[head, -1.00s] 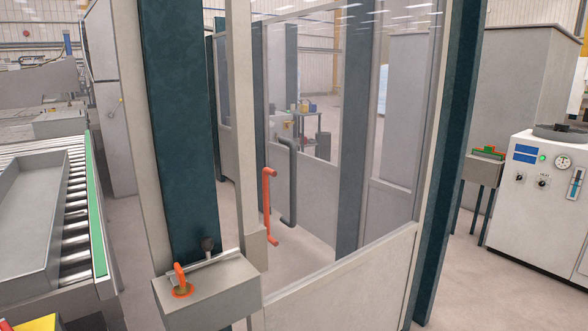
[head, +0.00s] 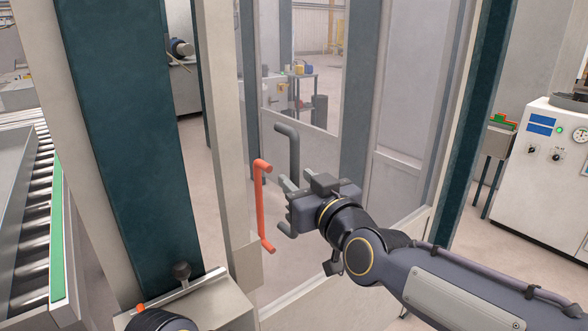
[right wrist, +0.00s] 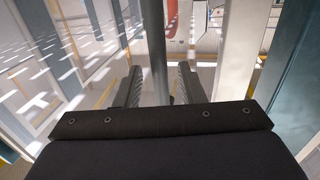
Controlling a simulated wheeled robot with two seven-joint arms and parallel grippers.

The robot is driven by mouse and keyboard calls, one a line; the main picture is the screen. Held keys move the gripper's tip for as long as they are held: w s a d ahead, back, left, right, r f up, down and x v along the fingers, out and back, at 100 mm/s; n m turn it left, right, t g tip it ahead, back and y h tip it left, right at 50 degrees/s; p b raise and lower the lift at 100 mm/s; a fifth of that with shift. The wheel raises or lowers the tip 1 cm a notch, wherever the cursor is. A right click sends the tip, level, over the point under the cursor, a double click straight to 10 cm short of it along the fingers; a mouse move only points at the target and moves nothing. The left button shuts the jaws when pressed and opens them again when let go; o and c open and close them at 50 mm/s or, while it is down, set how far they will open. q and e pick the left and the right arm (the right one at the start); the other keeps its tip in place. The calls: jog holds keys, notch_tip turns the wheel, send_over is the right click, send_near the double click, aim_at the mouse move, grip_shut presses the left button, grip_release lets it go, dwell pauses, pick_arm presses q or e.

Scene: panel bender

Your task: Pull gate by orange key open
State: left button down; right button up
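The gate (head: 330,300) is a framed panel with clear glazing above and looks shut. A grey bar handle (head: 293,145) stands upright on it, beside a separate orange bar handle (head: 261,205). My right gripper (head: 290,205) is at the lower part of the grey handle. In the right wrist view the grey handle (right wrist: 158,50) runs between my two spread fingers (right wrist: 160,88), with gaps showing on both sides. The orange key (head: 141,307) shows only as a small tip on the grey box (head: 215,298). A dark link of mine covers the rest. My left gripper's fingers are not visible.
A teal post (head: 125,130) and a pale post (head: 225,130) stand left of the handles. A roller conveyor (head: 30,210) is at far left. A white machine (head: 535,185) with dials stands at right. Pale floor shows beyond the glazing.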

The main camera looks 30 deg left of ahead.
jog(key=shift+x, duration=1.2)
grip_shut()
